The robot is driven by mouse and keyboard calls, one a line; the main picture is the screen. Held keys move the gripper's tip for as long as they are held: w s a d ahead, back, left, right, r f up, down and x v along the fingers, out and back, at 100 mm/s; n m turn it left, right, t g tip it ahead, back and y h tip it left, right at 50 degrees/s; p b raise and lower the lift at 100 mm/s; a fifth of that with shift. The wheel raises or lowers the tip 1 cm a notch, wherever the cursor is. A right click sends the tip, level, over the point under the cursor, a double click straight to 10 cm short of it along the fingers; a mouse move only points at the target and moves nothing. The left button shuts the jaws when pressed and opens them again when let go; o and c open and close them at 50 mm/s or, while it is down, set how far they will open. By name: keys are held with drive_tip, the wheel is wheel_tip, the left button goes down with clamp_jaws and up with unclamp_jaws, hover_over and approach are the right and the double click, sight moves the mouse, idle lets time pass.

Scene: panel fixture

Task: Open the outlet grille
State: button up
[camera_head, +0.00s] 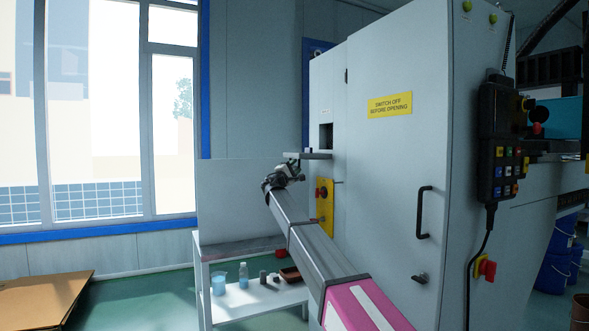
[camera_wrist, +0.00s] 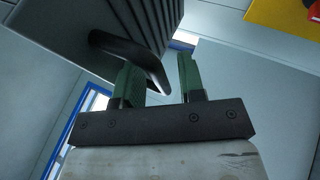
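The outlet grille (camera_wrist: 140,18) is a dark grey ribbed panel at the top of the wrist view. A dark bar handle (camera_wrist: 128,52) loops out from it. My gripper (camera_wrist: 163,75) has two green fingers, spread apart. The handle's near bend reaches into the space between them; the left finger overlaps part of the handle. I cannot tell whether either finger touches it. In the head view my gripper (camera_head: 292,165) is beside the cabinet's left side, near a thin grey ledge (camera_head: 316,155) below a dark opening (camera_head: 326,136). The grille is hard to make out there.
The tall grey cabinet (camera_head: 395,150) stands right of my arm. A yellow switch panel (camera_head: 325,203) is just below and right of my gripper. A white bench (camera_head: 262,299) with bottles stands below. A cardboard sheet (camera_head: 45,300) lies on the floor at left.

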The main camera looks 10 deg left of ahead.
drive_tip(key=v, duration=1.1)
